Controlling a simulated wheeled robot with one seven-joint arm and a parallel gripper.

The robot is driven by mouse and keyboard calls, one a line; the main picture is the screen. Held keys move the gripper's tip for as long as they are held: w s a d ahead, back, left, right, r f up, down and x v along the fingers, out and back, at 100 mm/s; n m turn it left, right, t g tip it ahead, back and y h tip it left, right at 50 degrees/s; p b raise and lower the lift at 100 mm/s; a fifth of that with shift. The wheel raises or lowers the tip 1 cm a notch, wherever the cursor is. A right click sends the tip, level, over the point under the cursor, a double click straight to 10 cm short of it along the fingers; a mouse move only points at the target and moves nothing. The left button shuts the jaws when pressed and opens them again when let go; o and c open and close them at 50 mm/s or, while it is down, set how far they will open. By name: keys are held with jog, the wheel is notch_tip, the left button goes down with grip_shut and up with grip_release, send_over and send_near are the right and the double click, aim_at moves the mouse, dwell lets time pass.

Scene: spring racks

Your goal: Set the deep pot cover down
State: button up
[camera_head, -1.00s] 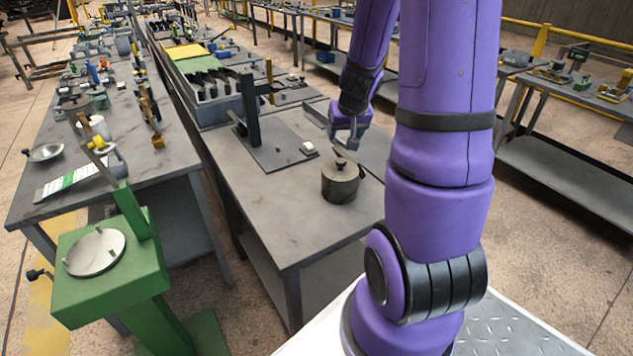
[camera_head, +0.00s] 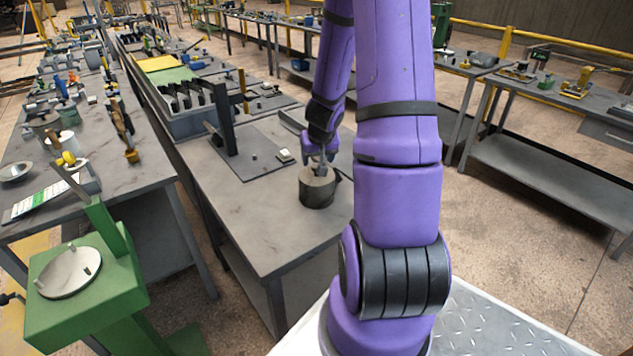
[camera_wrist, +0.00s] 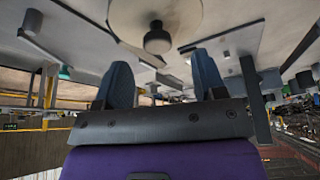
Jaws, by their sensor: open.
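The deep pot (camera_head: 317,193) is a dark grey cylinder standing on the near part of the middle table. Its round cover (camera_head: 307,177) appears to rest on top, though my gripper partly hides it. In the wrist view, the cover (camera_wrist: 182,14) is a pale disc at the top, with a dark round knob (camera_wrist: 157,40) on it. My gripper (camera_head: 320,166) is right above the cover, pointing down. In the wrist view, its two blue-grey fingers (camera_wrist: 162,72) are spread apart. The knob shows beyond the gap between them, with nothing clearly held.
A dark plate with an upright post (camera_head: 230,130) stands behind the pot on the table (camera_head: 250,208). A grey rack (camera_head: 185,100) is farther back. A green stand (camera_head: 85,300) is at the lower left. The table's front part is clear.

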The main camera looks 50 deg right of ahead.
aim_at(317, 182)
jog(key=shift+x, duration=2.7)
jog(key=shift+d, duration=0.15)
grip_shut()
